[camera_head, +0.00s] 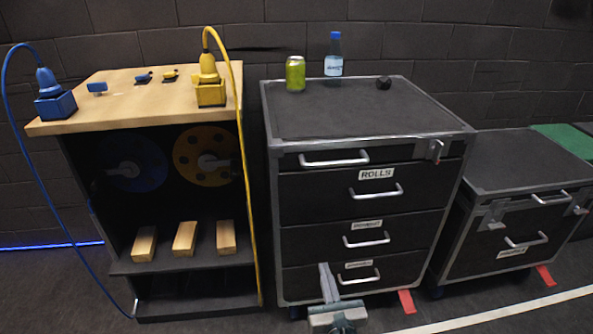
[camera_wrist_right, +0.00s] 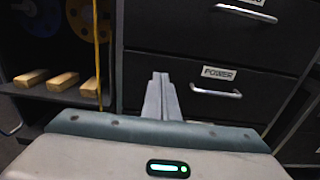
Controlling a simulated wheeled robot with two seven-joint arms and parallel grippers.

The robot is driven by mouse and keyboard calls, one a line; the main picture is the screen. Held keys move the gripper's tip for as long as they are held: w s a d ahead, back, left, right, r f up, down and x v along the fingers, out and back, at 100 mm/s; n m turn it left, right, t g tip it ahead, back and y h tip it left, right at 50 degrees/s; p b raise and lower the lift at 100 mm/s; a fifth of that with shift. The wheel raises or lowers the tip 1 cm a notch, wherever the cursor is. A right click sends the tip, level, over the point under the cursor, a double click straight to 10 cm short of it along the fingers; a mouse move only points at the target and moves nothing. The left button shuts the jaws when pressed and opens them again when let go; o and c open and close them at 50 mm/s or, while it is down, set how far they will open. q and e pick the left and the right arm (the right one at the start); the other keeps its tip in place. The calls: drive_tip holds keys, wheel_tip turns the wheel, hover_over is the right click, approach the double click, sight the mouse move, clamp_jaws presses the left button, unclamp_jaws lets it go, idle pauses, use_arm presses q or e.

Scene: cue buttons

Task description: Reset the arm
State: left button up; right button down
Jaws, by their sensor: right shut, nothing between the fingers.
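My right gripper (camera_head: 325,270) shows at the bottom of the head view, in front of the lower drawers of the black drawer case (camera_head: 290,235). Its fingers are together with nothing between them. In the right wrist view the shut fingers (camera_wrist_right: 161,76) point at the drawer fronts, just left of a handle under a label reading POWER (camera_wrist_right: 219,73). I cannot tell how far the fingertips are from the drawer front. My left gripper is in neither view.
A wooden-topped cabinet (camera_head: 130,105) at left bears a blue plug box (camera_head: 55,105) and a yellow one (camera_head: 211,93), with cables hanging down. A green can (camera_head: 295,73) and a bottle (camera_head: 334,56) stand on the case. A lower case (camera_head: 510,155) is at right.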

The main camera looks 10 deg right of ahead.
drive_tip(key=s+d+f+m+g+h, duration=0.1)
drive_tip(key=s+d+f+m+g, duration=0.3)
drive_tip(key=s+m, duration=0.45)
drive_tip(key=s+d+f+m+g+h, duration=0.1)
drive_tip(key=s+f+m+g, duration=0.2)
drive_tip(key=s+f+m, duration=0.55)
drive_tip(key=s+a+m+g+y, duration=0.1)
drive_tip(key=s+m+g+y, duration=0.35)
drive_tip(key=s+m, duration=1.15)
use_arm(q)
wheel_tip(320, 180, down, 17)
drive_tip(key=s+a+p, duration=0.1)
drive_tip(key=p, duration=1.3)
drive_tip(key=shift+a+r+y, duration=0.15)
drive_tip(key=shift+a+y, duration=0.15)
use_arm(e)
wheel_tip(320, 180, down, 17)
drive_tip(key=d+m+g+h, duration=0.1)
drive_tip(key=h, duration=0.1)
drive_tip(key=shift+s+d+r, duration=0.15)
drive_tip(key=shift+d, duration=0.1)
